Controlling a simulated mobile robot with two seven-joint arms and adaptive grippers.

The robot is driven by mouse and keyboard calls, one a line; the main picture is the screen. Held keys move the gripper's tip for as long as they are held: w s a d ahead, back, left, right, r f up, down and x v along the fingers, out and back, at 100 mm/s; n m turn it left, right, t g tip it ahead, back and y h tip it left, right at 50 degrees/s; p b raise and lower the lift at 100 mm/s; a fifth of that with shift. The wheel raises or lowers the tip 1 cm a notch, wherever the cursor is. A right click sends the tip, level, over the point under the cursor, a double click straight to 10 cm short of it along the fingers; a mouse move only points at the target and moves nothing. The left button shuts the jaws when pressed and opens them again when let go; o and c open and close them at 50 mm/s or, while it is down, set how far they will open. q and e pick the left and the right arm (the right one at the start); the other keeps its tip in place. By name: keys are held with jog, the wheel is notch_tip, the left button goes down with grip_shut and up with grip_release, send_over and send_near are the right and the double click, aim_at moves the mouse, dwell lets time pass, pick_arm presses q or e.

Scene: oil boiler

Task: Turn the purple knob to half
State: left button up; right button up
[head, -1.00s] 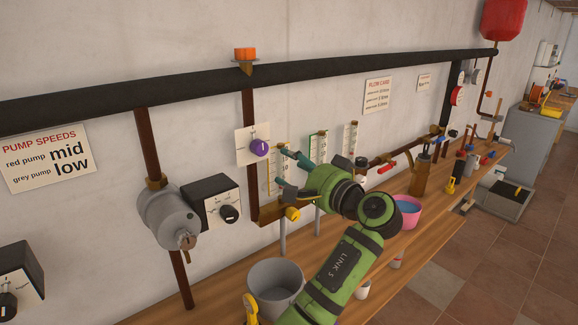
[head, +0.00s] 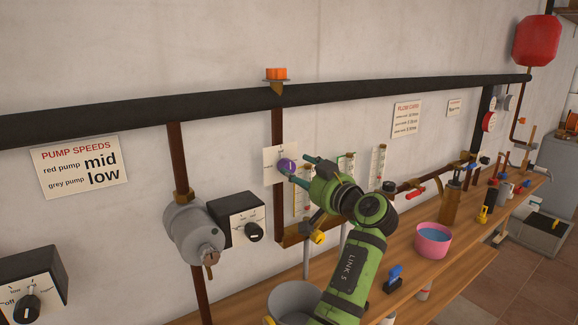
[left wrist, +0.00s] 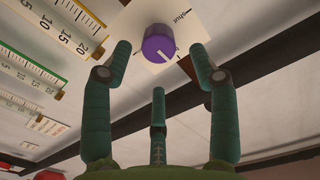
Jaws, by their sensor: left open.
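The purple knob (head: 287,166) sits on a white plate (head: 271,152) on the wall, beside a brown vertical pipe. In the left wrist view the knob (left wrist: 159,44) carries a white pointer line, and the word "shut" is on its plate (left wrist: 190,25). My left gripper (head: 297,168) is open, with its fingers close to the knob in the head view. In the left wrist view the left gripper (left wrist: 162,62) has green fingers either side of the knob's lower edge, apart from it. My right gripper is out of view.
Flow tubes with scales (head: 303,190) stand right of the knob. A grey pump (head: 193,233) and a black dial box (head: 236,218) are at left. A grey bucket (head: 290,300) and a pink bowl (head: 432,240) stand on the wooden bench. A black pipe (head: 200,102) runs above.

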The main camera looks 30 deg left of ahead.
aim_at(291, 167)
pick_arm(q)
jog(key=p+x, duration=0.2)
jog(key=x, duration=0.2)
jog(key=shift+a+r, duration=0.15)
jog(key=shift+w+a+f, duration=0.2)
jog(key=shift+w+a, duration=0.05)
jog(key=shift+a, duration=0.3)
jog(key=c, duration=1.1)
